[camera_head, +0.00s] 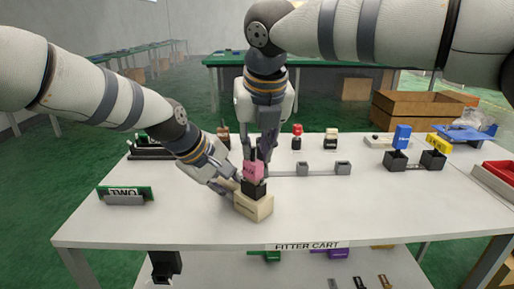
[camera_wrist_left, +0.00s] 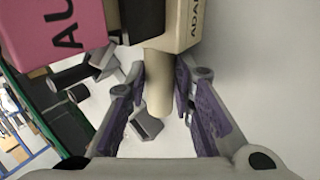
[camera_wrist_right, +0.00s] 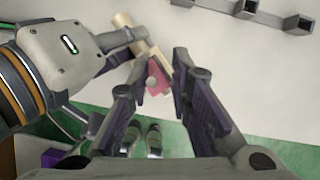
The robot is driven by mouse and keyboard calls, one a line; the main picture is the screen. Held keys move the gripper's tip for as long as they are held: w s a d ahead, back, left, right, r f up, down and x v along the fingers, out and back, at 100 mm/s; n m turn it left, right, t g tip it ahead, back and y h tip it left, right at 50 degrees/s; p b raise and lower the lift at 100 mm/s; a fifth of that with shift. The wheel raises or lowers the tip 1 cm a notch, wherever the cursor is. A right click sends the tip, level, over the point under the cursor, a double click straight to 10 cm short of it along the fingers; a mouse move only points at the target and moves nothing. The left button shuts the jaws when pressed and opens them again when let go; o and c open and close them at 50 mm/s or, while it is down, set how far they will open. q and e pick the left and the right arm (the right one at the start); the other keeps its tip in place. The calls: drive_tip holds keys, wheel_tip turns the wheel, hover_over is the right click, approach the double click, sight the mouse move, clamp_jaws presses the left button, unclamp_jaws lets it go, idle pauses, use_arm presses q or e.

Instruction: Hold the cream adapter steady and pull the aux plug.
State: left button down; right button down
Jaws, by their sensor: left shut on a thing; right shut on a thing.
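The cream adapter (camera_head: 254,208) stands on the white table near its front, and its block also shows at the top of the left wrist view (camera_wrist_left: 188,22). The pink aux plug (camera_head: 253,170) is above it, with a black part (camera_head: 253,188) between them. My left gripper (camera_head: 232,184) is shut on the adapter's cream handle (camera_wrist_left: 157,88), from the left side. My right gripper (camera_head: 257,154) comes down from above and is shut on the pink plug, which shows between its fingertips in the right wrist view (camera_wrist_right: 156,76). The fingers hide part of the plug.
Grey sockets (camera_head: 303,169) on a thin bar lie to the right. Beyond are dark holders with a blue block (camera_head: 402,137) and a yellow block (camera_head: 438,143). A green labelled board (camera_head: 125,194) stands at left. The front right of the table is clear.

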use_arm(q)
drive_tip(key=shift+f, duration=0.1)
use_arm(e)
drive_tip(key=shift+r, duration=2.15)
drive_tip(key=shift+r, duration=1)
use_arm(q)
drive_tip(key=c, duration=1.3)
unclamp_jaws()
